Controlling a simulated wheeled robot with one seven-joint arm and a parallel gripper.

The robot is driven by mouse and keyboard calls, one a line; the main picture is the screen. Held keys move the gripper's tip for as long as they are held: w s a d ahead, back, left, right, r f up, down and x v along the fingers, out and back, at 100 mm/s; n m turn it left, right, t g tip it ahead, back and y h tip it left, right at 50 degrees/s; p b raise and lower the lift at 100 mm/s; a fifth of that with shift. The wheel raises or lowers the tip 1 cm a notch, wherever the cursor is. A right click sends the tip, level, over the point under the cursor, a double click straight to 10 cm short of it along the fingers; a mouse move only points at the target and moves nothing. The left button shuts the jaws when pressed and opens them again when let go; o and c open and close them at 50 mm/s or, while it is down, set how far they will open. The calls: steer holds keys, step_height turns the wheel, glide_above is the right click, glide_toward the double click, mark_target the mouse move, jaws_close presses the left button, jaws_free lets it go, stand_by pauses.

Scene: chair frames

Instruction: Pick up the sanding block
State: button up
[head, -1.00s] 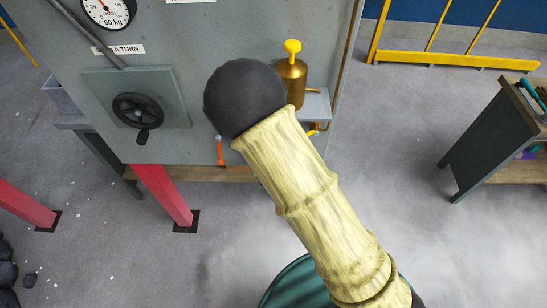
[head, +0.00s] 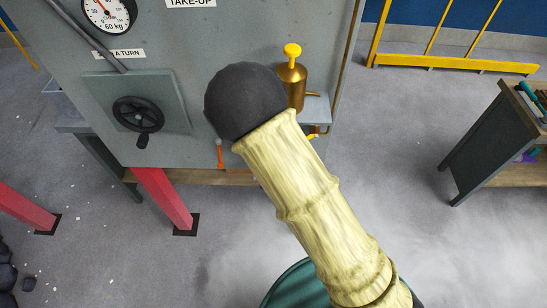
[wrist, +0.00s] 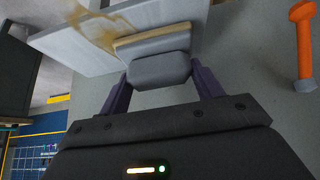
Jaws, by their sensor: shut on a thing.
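The sanding block (wrist: 158,72) shows in the wrist view as a rounded grey block with a tan layer (wrist: 165,40) along its far side. My gripper (wrist: 162,82) has its two purple fingers on either side of it, shut on it. A light grey shelf (wrist: 85,45) with a brown stain lies just beyond the block. I cannot tell whether the block touches the shelf. In the head view my own arm hides the gripper and the block; part of the shelf (head: 316,108) shows beside the arm.
A brass oil can (head: 291,85) with a yellow top stands on the shelf. An orange-handled tool (head: 220,154) hangs on the grey machine panel; it also shows in the wrist view (wrist: 304,50). A handwheel (head: 138,112) juts out at left. A dark workbench (head: 480,150) stands right, with open floor between.

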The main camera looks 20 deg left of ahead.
steer(key=s+d+r+p, duration=0.1)
steer(key=s+d+p, duration=0.1)
steer(key=s, duration=1.2)
steer(key=shift+s+d+p, duration=0.35)
steer(key=shift+s+d, duration=0.05)
steer(key=shift+d, duration=0.25)
steer(key=shift+r+p, duration=0.1)
steer(key=shift+p, duration=0.5)
steer(key=s+p, duration=0.1)
steer(key=p, duration=0.1)
steer(key=s+p, duration=0.1)
steer(key=p, duration=0.2)
steer(key=d+p, duration=0.1)
steer(key=p, duration=0.2)
steer(key=shift+s+f, duration=0.35)
steer(key=shift+s, duration=0.05)
